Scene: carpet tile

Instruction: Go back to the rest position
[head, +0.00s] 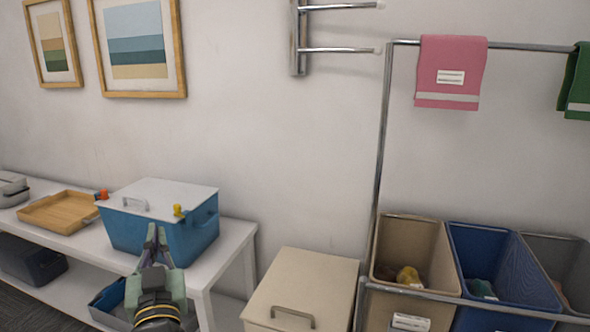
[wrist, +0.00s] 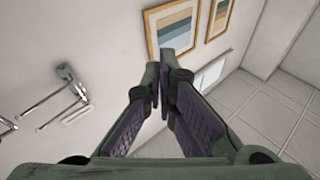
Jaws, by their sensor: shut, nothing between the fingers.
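My gripper (head: 154,240) shows in the head view at the lower left, raised in front of the blue box with the white lid. Its fingers point up and are closed together with nothing between them. In the wrist view the two fingertips (wrist: 168,70) meet near the middle of the picture, with the wall and framed pictures beyond. Whether the gripper touches the blue box cannot be told from the head view.
A white shelf table (head: 232,256) holds the blue box (head: 190,245) and a wooden tray (head: 60,211). A cream lidded bin (head: 305,282) stands to the right. Farther right are a tan bin (head: 420,240), a blue bin (head: 505,260) and a metal rail with a pink towel (head: 450,70).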

